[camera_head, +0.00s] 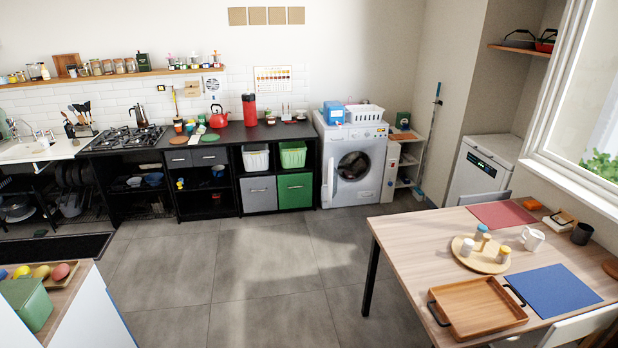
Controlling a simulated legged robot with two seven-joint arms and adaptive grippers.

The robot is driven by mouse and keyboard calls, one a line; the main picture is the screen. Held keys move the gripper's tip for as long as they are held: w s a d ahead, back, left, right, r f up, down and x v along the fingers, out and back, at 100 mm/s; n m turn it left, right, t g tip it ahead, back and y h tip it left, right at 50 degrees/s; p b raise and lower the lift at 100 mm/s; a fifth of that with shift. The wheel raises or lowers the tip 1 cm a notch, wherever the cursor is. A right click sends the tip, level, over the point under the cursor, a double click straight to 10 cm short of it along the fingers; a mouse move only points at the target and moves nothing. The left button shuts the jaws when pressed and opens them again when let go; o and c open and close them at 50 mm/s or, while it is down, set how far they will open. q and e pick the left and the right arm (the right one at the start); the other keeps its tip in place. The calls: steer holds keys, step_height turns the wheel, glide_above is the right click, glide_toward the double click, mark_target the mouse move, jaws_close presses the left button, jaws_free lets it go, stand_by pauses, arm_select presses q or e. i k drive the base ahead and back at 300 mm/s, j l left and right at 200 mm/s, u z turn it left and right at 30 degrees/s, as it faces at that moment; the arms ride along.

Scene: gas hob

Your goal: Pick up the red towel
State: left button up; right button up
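No thing that is clearly a red towel shows. A flat red rectangle (501,214), a cloth or a mat, lies at the far side of the wooden table (405,235) on the right; I cannot tell which it is. The gas hob (123,139) is in the left part of the back counter, with a moka pot (139,116) on it. Neither of my grippers is in view.
On the table are a wooden tray (476,306), a blue mat (552,290), a round board (468,259) with shakers and a white mug (532,238). A white-sided unit (85,315) stands at lower left. The grey floor (255,270) between is clear.

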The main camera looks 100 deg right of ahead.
mark_target(346, 174)
steer(key=z, duration=1.2)
